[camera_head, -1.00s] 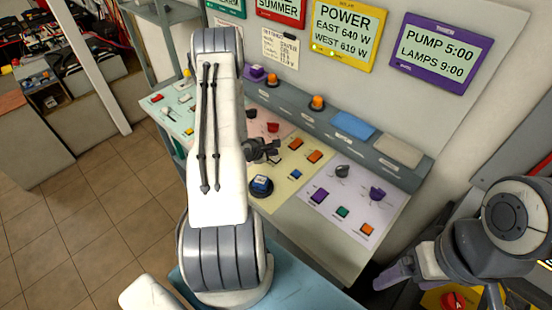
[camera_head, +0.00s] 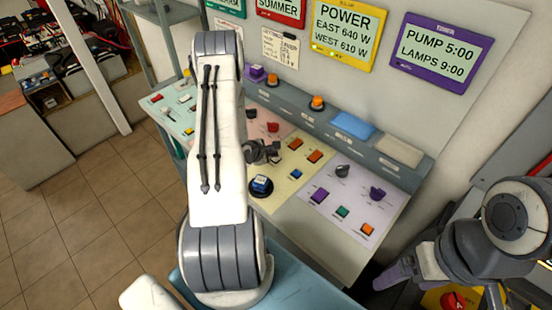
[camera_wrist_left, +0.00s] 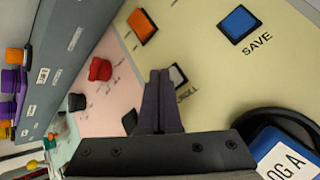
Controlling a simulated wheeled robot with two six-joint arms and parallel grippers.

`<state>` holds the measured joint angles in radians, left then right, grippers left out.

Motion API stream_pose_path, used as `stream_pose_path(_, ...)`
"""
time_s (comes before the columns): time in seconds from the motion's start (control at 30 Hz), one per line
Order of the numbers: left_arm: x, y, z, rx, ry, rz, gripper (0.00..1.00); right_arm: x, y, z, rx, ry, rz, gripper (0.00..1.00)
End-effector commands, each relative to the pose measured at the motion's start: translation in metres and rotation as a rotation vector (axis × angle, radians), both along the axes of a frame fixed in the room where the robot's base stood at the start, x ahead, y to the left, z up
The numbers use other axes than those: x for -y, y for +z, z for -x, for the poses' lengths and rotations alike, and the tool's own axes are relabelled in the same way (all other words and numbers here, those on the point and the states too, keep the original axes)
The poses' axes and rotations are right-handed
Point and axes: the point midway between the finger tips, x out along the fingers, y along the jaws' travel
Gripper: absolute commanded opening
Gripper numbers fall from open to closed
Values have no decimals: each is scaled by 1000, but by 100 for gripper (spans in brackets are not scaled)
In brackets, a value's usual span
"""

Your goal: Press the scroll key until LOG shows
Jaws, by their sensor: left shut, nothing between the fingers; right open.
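The yellow-framed display (camera_head: 343,36) on the wall reads POWER, EAST 640 W, WEST 610 W. On the pale yellow panel (camera_wrist_left: 225,95), the small whitish scroll key (camera_wrist_left: 179,74) shows partly behind my fingertips, with its label partly covered. My left gripper (camera_wrist_left: 161,78) is shut and empty, its tips over or against this key; whether they touch it I cannot tell. In the head view my left gripper (camera_head: 274,155) hides the key. My right gripper (camera_head: 395,276) is open and empty at the lower right, away from the panel.
Near the left gripper are a blue SAVE key (camera_wrist_left: 239,23), an orange key (camera_wrist_left: 142,25) and a blue-topped LOG A piece (camera_wrist_left: 287,158) in a dark round base. A purple-framed display (camera_head: 441,52) reads PUMP 5:00, LAMPS 9:00. A ledge (camera_head: 290,98) runs behind the panels.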

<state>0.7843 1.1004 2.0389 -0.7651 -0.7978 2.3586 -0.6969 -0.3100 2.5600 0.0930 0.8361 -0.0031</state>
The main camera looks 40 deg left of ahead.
Motion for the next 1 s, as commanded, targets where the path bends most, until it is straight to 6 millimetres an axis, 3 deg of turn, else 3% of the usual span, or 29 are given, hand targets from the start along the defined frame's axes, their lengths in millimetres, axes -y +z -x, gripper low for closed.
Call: stream_pose_path(1.0,0,-9,0,0,0,0,0,0,-4,0,0,0,0,84)
